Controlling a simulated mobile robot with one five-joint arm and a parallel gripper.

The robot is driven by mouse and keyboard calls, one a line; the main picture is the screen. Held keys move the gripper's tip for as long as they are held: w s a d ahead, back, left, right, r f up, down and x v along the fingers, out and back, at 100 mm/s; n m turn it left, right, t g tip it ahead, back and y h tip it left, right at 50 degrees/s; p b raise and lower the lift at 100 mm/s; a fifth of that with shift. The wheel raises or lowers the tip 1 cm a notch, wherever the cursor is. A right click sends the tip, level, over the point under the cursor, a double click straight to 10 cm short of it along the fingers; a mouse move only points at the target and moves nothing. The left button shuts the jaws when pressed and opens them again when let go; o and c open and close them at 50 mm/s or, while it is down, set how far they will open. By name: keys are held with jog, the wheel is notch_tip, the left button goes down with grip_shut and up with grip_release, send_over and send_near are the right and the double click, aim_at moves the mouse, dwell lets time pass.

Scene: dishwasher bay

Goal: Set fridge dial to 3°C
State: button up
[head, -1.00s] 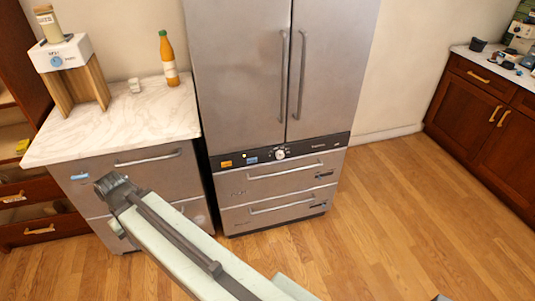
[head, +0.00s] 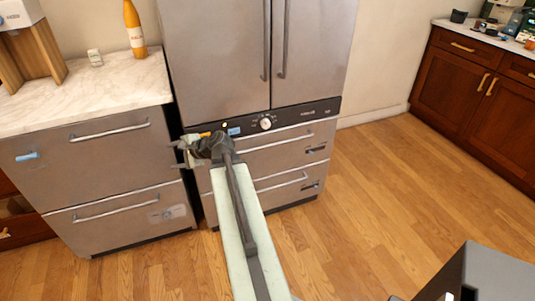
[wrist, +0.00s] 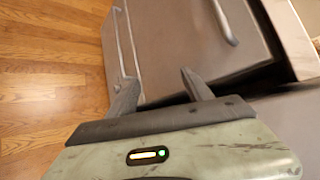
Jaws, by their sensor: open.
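The fridge (head: 215,55) is a tall steel unit with two upper doors and drawers below. Its dial (head: 266,123) is a small round white knob on the black control strip between the doors and drawers. The dial's markings are too small to read. My gripper (head: 180,154) is left of the dial and a little lower in the head view, pointing left, with nothing held. In the wrist view my gripper's two fingers (wrist: 158,85) are spread apart and empty. The dial does not show in the wrist view.
A steel drawer unit (head: 105,165) with a marble counter stands left of the fridge. An orange bottle (head: 134,28) and a small white object (head: 95,57) stand on the counter. Dark wood cabinets (head: 470,75) stand far right. The wooden floor (head: 390,180) between is clear.

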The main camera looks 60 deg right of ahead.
jog(key=s+d+f+m+t+h+b, duration=0.25)
jog(key=s+d+m+b, duration=0.2)
jog(key=d, duration=0.55)
jog(key=s+d+f+m+t+h+b, duration=0.15)
jog(key=s+d+m+h+b, duration=0.3)
jog(key=d, duration=0.55)
jog(key=m+g+h+b, duration=0.2)
jog(key=m+h, duration=0.3)
jog(key=m, duration=0.6)
send_near(266, 126)
jog(key=d, duration=0.1)
jog(key=shift+t, duration=0.3)
jog(key=x, duration=0.8)
jog(key=shift+w+a+f, duration=0.1)
jog(key=shift+w+f, duration=0.05)
jog(key=shift+w, duration=0.05)
jog(key=shift+c, duration=0.3)
jog(key=c, duration=1)
jog(key=shift+s+a, duration=0.1)
jog(key=shift+a, duration=0.2)
grip_shut()
jog(key=shift+d, duration=0.15)
